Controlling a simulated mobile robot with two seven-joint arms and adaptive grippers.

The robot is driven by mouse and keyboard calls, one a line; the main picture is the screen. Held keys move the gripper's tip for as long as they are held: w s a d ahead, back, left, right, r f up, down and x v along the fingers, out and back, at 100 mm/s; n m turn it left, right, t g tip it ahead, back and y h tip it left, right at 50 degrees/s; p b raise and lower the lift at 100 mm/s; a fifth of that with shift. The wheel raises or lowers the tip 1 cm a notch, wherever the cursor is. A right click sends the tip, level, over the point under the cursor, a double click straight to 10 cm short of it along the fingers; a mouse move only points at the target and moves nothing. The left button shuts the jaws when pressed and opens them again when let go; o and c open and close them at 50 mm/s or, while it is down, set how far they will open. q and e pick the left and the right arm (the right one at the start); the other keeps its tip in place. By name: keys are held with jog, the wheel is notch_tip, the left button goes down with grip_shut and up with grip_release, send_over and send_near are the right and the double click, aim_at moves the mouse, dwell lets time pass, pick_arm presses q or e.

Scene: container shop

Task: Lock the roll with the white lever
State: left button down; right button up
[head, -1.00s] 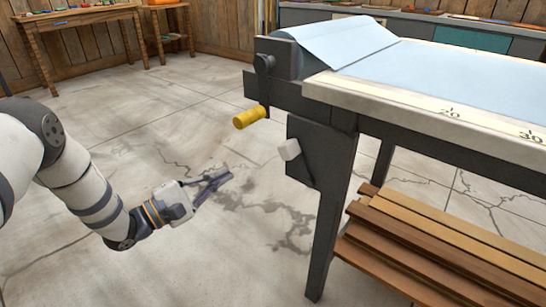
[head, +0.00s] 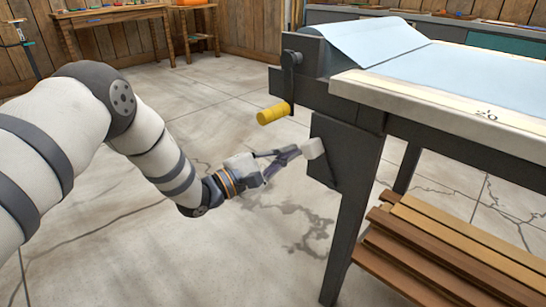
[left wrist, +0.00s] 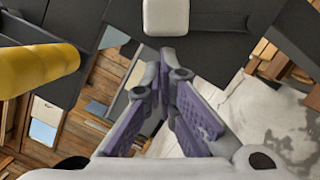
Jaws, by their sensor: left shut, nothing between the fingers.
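The white lever knob (head: 313,148) sits on a dark lever arm (head: 325,172) on the side plate at the table's leg. It also shows at the top of the left wrist view (left wrist: 166,17). My left gripper (head: 297,151) is shut and empty, its tips right by the knob; I cannot tell whether they touch it. In the left wrist view the closed fingertips (left wrist: 167,55) point at the knob from just below it. The roll of light blue sheet (head: 368,38) lies at the table's end. My right gripper is not in view.
A yellow crank handle (head: 273,113) sticks out above my left gripper, and it is large at the left of the wrist view (left wrist: 38,70). Wooden planks (head: 455,245) lie on a low shelf under the table (head: 450,105). The floor to the left is open.

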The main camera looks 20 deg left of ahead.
pick_arm(q)
jog(key=shift+s+d+r, duration=0.1)
jog(key=shift+d, duration=0.1)
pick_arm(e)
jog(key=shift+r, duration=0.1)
pick_arm(q)
jog(key=shift+s+d+r+m+p, duration=0.1)
jog(key=shift+d+r+m+p, duration=0.1)
jog(key=shift+r+m+p, duration=0.3)
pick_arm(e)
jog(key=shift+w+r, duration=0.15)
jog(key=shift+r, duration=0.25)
